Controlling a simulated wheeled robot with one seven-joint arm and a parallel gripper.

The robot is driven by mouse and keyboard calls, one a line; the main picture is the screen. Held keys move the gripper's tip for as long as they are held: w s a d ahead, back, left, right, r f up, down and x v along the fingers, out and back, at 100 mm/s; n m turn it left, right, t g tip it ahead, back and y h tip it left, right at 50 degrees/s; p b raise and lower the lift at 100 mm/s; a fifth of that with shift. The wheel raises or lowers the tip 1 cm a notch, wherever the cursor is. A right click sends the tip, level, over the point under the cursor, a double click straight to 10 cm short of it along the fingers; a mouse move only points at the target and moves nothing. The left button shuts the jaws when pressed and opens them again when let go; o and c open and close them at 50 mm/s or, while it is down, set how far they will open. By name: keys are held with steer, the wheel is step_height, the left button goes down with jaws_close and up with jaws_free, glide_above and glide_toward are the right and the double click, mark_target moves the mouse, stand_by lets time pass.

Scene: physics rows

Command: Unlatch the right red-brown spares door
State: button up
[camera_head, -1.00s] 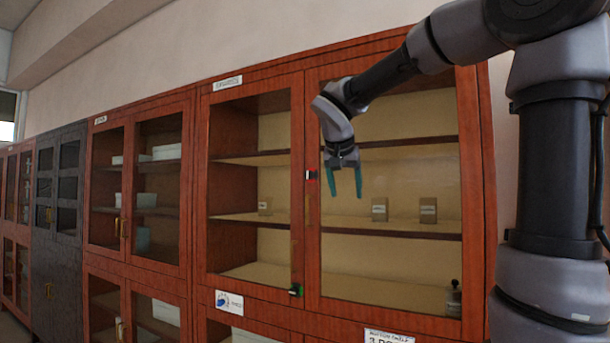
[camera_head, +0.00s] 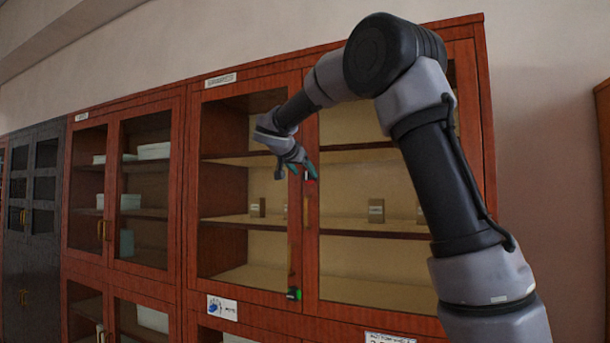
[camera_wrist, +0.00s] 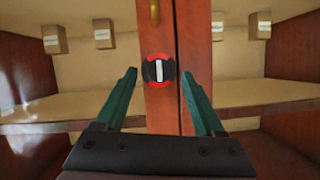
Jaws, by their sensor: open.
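The right spares door (camera_head: 311,262) is a red-brown frame with a glass pane and looks closed. Its latch (camera_head: 311,181) is a small red and black piece on the door's left stile. In the wrist view, the latch (camera_wrist: 158,70) is a black disc with a red ring and a white bar along the stile. A brass handle (camera_wrist: 155,12) is at the top of that upside-down view. My gripper (camera_head: 302,170) is open and empty in front of the latch. Its green fingers (camera_wrist: 159,76) appear on either side of the latch; contact cannot be told.
The left spares door (camera_head: 193,200) adjoins it and looks closed, with a black and green piece (camera_head: 294,294) low on its stile. Small labelled boxes (camera_head: 376,211) stand on a shelf behind the glass. A dark grey cabinet (camera_head: 40,220) stands farther left.

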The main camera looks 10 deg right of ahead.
steer(key=shift+x, duration=0.95)
jaws_close()
